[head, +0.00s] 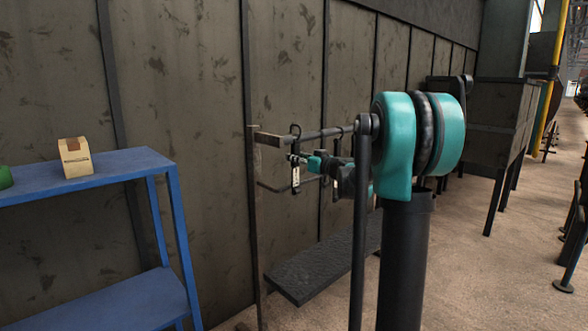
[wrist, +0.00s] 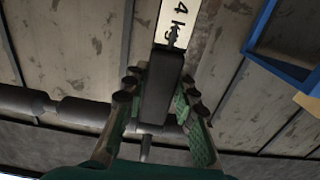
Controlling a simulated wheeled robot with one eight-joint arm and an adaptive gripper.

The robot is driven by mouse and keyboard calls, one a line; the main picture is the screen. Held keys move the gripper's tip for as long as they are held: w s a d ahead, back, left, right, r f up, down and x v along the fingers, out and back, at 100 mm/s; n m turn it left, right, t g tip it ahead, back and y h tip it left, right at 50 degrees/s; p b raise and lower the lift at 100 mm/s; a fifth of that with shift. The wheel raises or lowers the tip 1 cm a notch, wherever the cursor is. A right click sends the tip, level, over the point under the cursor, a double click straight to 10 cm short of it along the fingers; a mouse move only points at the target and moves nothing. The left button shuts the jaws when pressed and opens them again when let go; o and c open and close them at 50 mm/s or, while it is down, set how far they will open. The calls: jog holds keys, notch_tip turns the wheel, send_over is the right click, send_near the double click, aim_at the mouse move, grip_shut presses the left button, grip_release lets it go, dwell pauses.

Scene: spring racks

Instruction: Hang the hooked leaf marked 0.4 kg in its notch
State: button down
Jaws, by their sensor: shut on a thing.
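A hooked leaf (head: 295,181), dark with a white label, is upright in the head view, its hook loop at the level of the rack's upper rail (head: 316,134). My gripper (head: 297,160) is shut on this leaf below the hook. In the wrist view my gripper (wrist: 162,88) has its green-padded fingers on either side of the leaf's dark body (wrist: 158,100). The label (wrist: 178,20) shows "4 kg", with the rest cut off at the top edge. In the head view I cannot tell whether the hook touches the rail. The rail (wrist: 85,112) shows dark, with narrower necks, in the wrist view.
A second hook (head: 337,146) is on the rail farther right, partly behind my arm. A blue shelf (head: 110,168) at left bears a small tan box (head: 75,157) and a green thing (head: 5,177). A dark low slab (head: 320,265) lies under the rack. A panelled wall stands close behind.

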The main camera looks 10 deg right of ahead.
jog(key=v, duration=1.5)
jog(key=shift+s+d, duration=0.2)
jog(key=shift+s, duration=0.15)
dwell(0.4)
jog(key=shift+r, duration=0.15)
